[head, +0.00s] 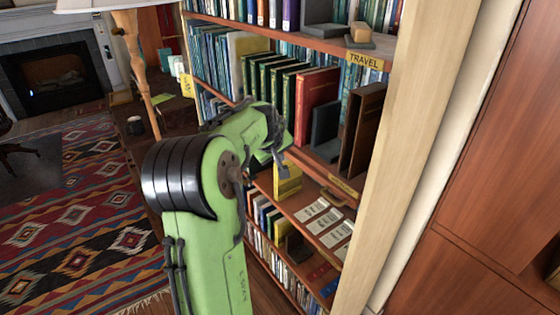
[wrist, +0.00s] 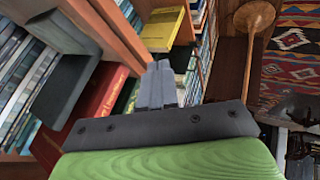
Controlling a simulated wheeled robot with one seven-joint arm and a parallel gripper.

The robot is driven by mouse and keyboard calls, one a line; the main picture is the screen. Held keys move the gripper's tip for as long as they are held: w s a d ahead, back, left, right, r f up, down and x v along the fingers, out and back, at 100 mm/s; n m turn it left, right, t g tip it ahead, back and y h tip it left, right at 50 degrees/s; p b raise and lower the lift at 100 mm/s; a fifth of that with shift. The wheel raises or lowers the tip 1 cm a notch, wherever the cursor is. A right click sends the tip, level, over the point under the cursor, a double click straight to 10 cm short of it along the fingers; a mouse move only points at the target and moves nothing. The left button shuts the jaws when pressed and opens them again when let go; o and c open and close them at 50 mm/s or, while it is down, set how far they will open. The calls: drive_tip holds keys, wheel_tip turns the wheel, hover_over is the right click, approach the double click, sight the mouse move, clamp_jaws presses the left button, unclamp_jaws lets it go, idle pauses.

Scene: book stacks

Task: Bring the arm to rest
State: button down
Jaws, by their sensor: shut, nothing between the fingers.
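My green arm reaches up and bends toward the bookcase in the head view. My gripper (head: 279,163) is in front of the shelves, close to the row of green and red books. In the wrist view my gripper (wrist: 160,68) shows its two grey fingers together, with nothing between them. A yellow book (wrist: 162,30) is beyond the fingertips in the wrist view. I cannot tell the exact gap between the fingers and the shelf.
The bookcase post (head: 385,150) stands right of the arm. A red book (head: 315,98), a dark grey bookend (head: 324,128) and brown books (head: 362,130) are on the middle shelf. A lamp (head: 140,60) stands at left. Open floor with a patterned rug (head: 75,220) is at left.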

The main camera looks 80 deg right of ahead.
drive_tip(key=w+a+r+n+t+y+p, duration=0.1)
drive_tip(key=w+a+r+n+t+y, duration=0.15)
drive_tip(key=w+a, duration=0.9)
drive_tip(key=w+a+r+n+t+y, duration=0.1)
drive_tip(key=w+a+r+n+t, duration=0.15)
drive_tip(key=w+a, duration=0.95)
drive_tip(key=s+a+n+t+y, duration=0.2)
drive_tip(key=s+a, duration=0.1)
drive_tip(key=a, duration=1.4)
drive_tip(key=s+a+f+n+y+p, duration=0.1)
drive_tip(key=s+a+f+n+y, duration=0.1)
drive_tip(key=s+a, duration=0.5)
drive_tip(key=a+n, duration=0.1)
drive_tip(key=a, duration=0.3)
drive_tip(key=shift+s+a+g, duration=0.15)
drive_tip(key=shift+a+g, duration=0.05)
drive_tip(key=shift+g, duration=0.1)
